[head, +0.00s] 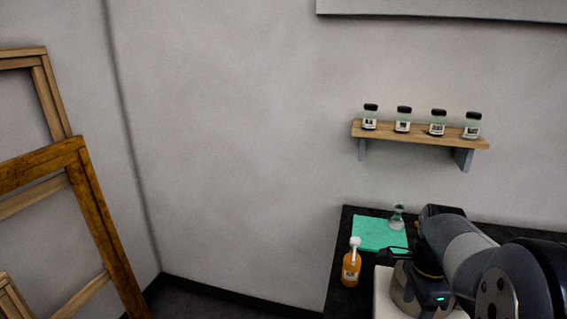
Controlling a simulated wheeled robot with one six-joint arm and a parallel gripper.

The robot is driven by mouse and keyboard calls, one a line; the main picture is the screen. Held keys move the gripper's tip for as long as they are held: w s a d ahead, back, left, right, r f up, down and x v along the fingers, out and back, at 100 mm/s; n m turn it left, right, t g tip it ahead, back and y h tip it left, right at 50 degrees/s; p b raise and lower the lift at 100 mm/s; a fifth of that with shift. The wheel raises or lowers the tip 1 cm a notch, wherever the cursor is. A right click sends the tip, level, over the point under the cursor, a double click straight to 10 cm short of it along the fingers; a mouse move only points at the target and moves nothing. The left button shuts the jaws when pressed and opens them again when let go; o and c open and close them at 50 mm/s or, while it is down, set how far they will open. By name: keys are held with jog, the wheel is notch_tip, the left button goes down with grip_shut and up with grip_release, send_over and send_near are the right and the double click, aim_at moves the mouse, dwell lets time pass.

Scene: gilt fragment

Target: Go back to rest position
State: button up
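My arm reaches in from the lower right corner, over the dark table (342,300). My gripper (388,257) appears as a small dark shape at the left of my wrist, above the table. Its fingers are too small and dark to tell whether they are open or shut. No held object can be made out. An orange bottle with a white round top (351,268) stands upright to the left of my gripper. A green mat (372,234) lies behind it, with a small glass flask (397,217) at its back right.
A wooden shelf (420,137) on the wall holds several dark-lidded jars. A whitish flat thing (382,292) lies below my wrist, partly hidden. Wooden frames (85,190) lean at the left. The wall and floor between frames and table are clear.

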notch_tip(320, 180, down, 8)
jog(key=shift+f, duration=0.2)
jog(key=shift+r+n, duration=0.1)
jog(key=shift+n, duration=0.3)
jog(key=n, duration=0.4)
jog(key=shift+n, duration=0.3)
jog(key=n, duration=0.6)
jog(key=shift+b, duration=0.4)
notch_tip(320, 180, up, 11)
jog(key=shift+n, duration=0.3)
